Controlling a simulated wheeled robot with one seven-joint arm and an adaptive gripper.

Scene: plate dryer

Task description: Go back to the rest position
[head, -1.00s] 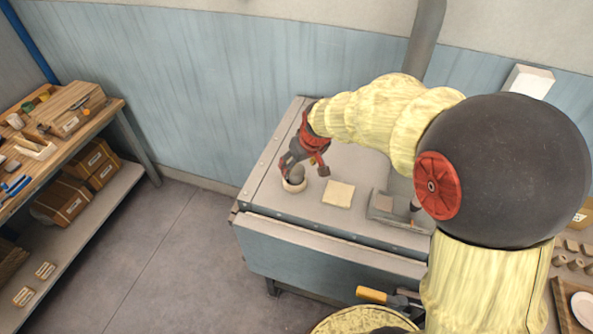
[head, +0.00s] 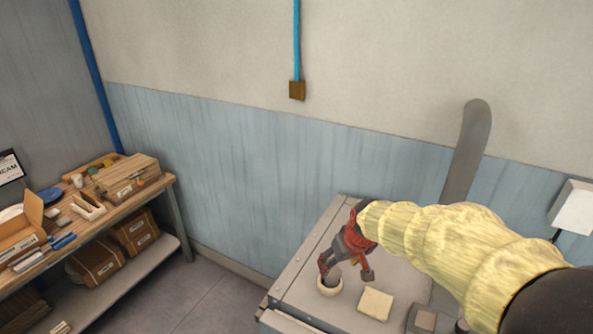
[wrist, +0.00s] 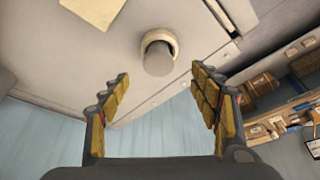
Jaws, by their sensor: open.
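My gripper (head: 347,272) is over the left part of the grey metal cabinet top (head: 322,241). It is open, and nothing is between its fingers. In the wrist view its two yellow-padded fingers (wrist: 160,98) stand wide apart. A small pale round cup (head: 329,288) with a grey rounded piece in it stands on the cabinet top by the fingertips. In the wrist view the cup (wrist: 172,44) lies beyond the fingertips, and the grey piece (wrist: 157,59) points towards the camera. My arm reaches in from the right and hides part of the cabinet top.
A flat pale square (head: 375,304) lies right of the cup. A grey pipe (head: 466,150) rises behind my arm. A wooden workbench (head: 160,181) with tools and boxes stands at the left. Bare floor (head: 205,295) lies between bench and cabinet.

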